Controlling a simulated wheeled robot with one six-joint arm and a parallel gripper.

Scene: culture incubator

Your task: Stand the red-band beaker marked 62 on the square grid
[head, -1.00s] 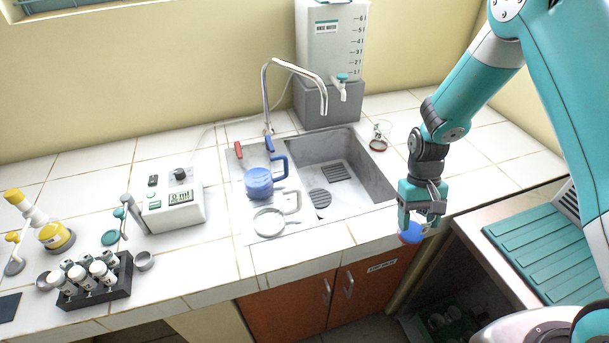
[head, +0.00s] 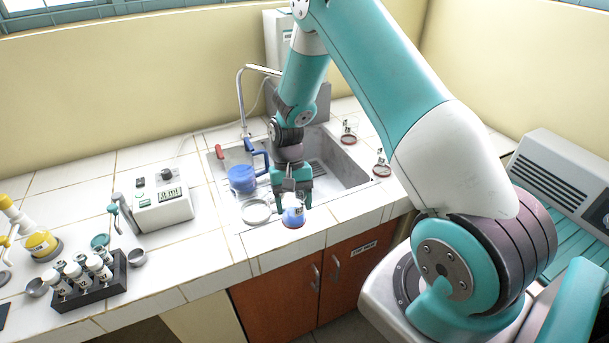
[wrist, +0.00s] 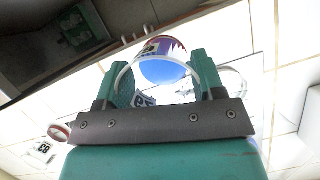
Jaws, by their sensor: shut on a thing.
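My gripper (head: 291,196) is shut on a small beaker (head: 293,217) with blue contents and a red band near its base. It holds the beaker near the front edge of the sink counter; whether its base touches the tiles I cannot tell. In the wrist view the beaker (wrist: 164,62) sits between the fingers, showing blue inside and a red-purple band. Its mark is too small to read.
Two red-based glass vessels (head: 348,133) (head: 381,166) stand right of the sink. A blue jug (head: 242,178) and a white ring-shaped vessel (head: 256,211) stand left of my gripper. The tap (head: 241,100) rises behind. A pump box (head: 161,203) and vial rack (head: 93,284) are further left.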

